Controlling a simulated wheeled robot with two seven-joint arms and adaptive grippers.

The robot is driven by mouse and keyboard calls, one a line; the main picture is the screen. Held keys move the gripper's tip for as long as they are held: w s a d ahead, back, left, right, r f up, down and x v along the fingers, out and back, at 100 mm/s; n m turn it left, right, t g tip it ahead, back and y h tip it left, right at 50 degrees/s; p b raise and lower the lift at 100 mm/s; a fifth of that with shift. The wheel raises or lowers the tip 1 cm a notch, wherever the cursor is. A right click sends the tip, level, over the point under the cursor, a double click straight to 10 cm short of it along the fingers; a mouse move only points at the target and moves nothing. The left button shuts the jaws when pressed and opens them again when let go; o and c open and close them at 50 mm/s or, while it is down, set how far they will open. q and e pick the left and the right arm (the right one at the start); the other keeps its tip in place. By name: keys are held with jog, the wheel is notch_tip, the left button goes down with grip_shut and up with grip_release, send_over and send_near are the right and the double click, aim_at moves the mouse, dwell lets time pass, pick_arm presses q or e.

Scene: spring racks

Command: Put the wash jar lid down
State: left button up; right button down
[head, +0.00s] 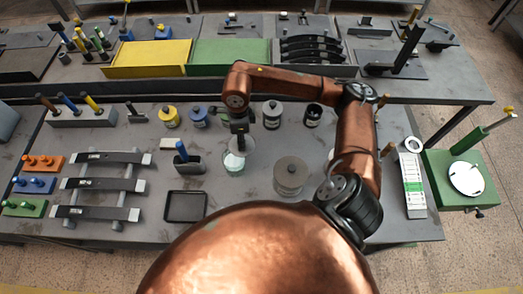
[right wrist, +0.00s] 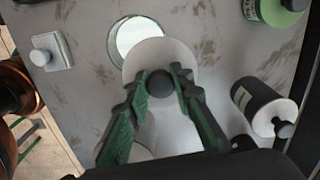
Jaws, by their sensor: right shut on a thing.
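The wash jar lid (head: 243,147) is a pale round disc with a dark knob. My right gripper (head: 239,133) is shut on that knob and holds the lid near an open glass jar (head: 233,166) with pale green contents. In the right wrist view, the gripper's (right wrist: 160,84) green-padded fingers pinch the knob, and the pale lid (right wrist: 172,52) spreads beneath them. The jar's round mouth (right wrist: 138,38) shows uncovered beyond the lid, which overlaps its edge in the picture. The gap between lid and bench cannot be judged. My left gripper is not in view.
Yellow (head: 169,117), blue (head: 199,118), white (head: 272,116) and black (head: 313,116) containers stand behind. A grey round container (head: 290,175) stands to the right, a blue-handled block (head: 187,161) to the left. A black tray (head: 168,206) lies in front. Bench between jar and grey container looks clear.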

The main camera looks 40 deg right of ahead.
aim_at(250, 140)
jog(key=shift+d+f+m, duration=0.15)
jog(key=shift+d+m, duration=0.3)
jog(key=shift+m, duration=0.75)
jog(key=m, duration=0.2)
jog(key=d+m, duration=0.1)
jog(key=m, duration=0.1)
jog(key=shift+s+d+f, duration=0.1)
jog(key=shift+d+f, duration=0.1)
jog(key=shift+d+m, duration=0.35)
jog(key=shift+m, duration=0.65)
jog(key=shift+d+f+m, duration=0.2)
jog(key=shift+d+m, duration=0.15)
jog(key=shift+m, duration=0.65)
jog(key=d+f+m, duration=0.1)
jog(key=f+m, duration=0.1)
jog(key=m, duration=0.2)
jog(key=d+f+m, duration=0.2)
jog(key=m, duration=0.3)
jog(key=d+f+m, duration=0.2)
jog(key=f+m, duration=0.1)
jog(key=m, duration=0.1)
jog(key=shift+s+d+m, duration=0.1)
jog(key=shift+s+m, duration=0.2)
jog(key=shift+f+p, duration=0.35)
jog(key=shift+f, duration=1.8)
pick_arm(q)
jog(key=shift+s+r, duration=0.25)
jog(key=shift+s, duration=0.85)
